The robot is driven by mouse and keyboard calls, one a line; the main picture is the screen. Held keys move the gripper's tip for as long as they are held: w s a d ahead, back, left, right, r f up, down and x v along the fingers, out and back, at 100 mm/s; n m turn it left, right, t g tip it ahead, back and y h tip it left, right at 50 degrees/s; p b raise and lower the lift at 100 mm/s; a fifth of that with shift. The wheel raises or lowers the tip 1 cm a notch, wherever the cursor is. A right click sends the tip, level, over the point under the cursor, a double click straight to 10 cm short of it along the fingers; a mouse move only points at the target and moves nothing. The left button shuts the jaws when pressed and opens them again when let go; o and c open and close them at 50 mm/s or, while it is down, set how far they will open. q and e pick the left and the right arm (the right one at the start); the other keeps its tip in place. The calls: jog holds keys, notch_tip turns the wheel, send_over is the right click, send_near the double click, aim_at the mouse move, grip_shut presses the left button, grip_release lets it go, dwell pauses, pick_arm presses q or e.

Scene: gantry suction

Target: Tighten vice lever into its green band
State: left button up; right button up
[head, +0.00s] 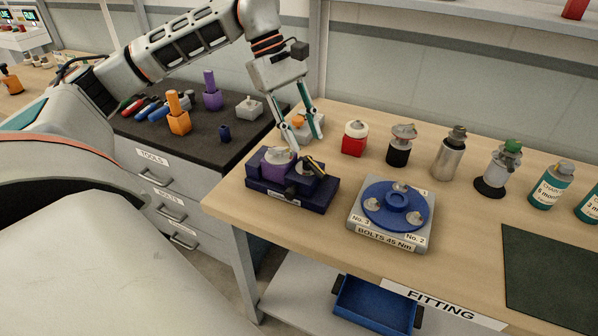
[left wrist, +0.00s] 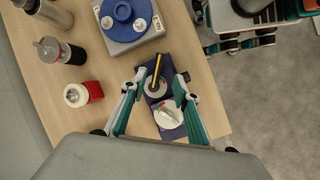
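The vice (head: 320,195) is a dark blue and purple block near the left end of the wooden bench, also seen in the left wrist view (left wrist: 177,132). A black and yellow lever (head: 314,165) lies on it; in the left wrist view the lever (left wrist: 157,70) crosses a pale round dial. A second pale disc (left wrist: 167,118) on the vice carries a small green mark; I cannot tell whether this is the green band. My left gripper (head: 307,145) is open above and behind the vice; its fingers (left wrist: 158,88) straddle the vice from above without visible contact.
A blue round bolt fixture (head: 376,204) stands right of the vice. A red block (head: 354,144), a black-based jar (head: 399,152) and several bottles line the back. A dark drawer cabinet top (head: 205,142) with tools is left. A green mat (head: 550,272) lies bare at right.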

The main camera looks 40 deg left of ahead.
aim_at(319, 170)
pick_arm(q)
jog(key=shift+b+x, duration=0.45)
jog(key=shift+x, duration=3.75)
jog(key=shift+w+d, duration=0.1)
jog(key=shift+w, duration=0.05)
grip_shut()
